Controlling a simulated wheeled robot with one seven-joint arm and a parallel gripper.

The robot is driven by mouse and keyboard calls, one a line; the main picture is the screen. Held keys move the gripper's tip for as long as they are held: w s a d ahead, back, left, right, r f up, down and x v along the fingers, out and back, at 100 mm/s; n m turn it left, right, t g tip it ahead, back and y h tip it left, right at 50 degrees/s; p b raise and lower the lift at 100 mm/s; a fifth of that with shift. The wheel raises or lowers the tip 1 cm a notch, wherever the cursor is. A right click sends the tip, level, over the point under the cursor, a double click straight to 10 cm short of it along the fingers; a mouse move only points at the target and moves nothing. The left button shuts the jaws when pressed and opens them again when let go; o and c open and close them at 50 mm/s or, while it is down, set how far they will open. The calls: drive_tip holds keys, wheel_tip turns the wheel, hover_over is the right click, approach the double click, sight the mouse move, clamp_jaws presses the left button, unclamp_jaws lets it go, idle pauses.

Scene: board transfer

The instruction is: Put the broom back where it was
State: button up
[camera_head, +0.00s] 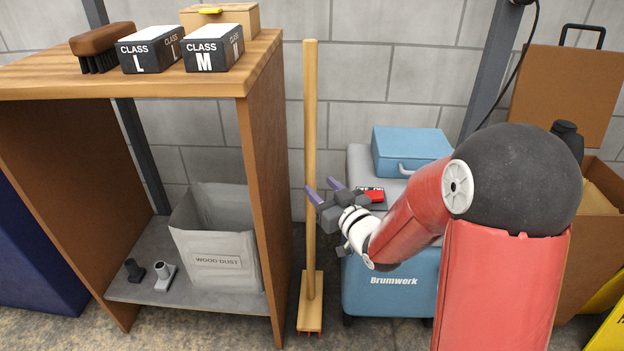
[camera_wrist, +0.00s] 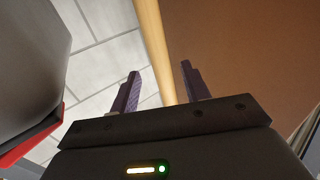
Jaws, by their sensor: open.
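The broom (camera_head: 310,130) stands upright on the floor, its wooden head (camera_head: 310,302) at the bottom, beside the right side of the wooden shelf unit. My gripper (camera_head: 324,190) is at about the middle of the handle. Its purple fingers are open. In the wrist view the handle (camera_wrist: 154,45) runs between the directions of the two fingers (camera_wrist: 160,85), beyond or between their tips; I cannot tell how deep it sits. The jaws are not closed on it.
The shelf unit (camera_head: 258,180) stands close on the left, with a wood dust bin (camera_head: 217,262) inside. A blue Brumwerk machine (camera_head: 392,285) with a blue case (camera_head: 411,150) on it stands right of the broom. A block wall (camera_head: 390,75) is behind.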

drive_tip(key=s+d+r+m+g+h, duration=0.35)
drive_tip(key=s+d+h, duration=0.6)
drive_tip(key=d, duration=0.35)
drive_tip(key=s+d+m+g, duration=0.1)
drive_tip(key=s+m+g, duration=0.2)
drive_tip(key=s, duration=1.6)
drive_tip(key=r+g, duration=0.1)
drive_tip(key=g, duration=0.2)
drive_tip(key=shift+s+d, duration=0.15)
drive_tip(key=shift+s, duration=0.2)
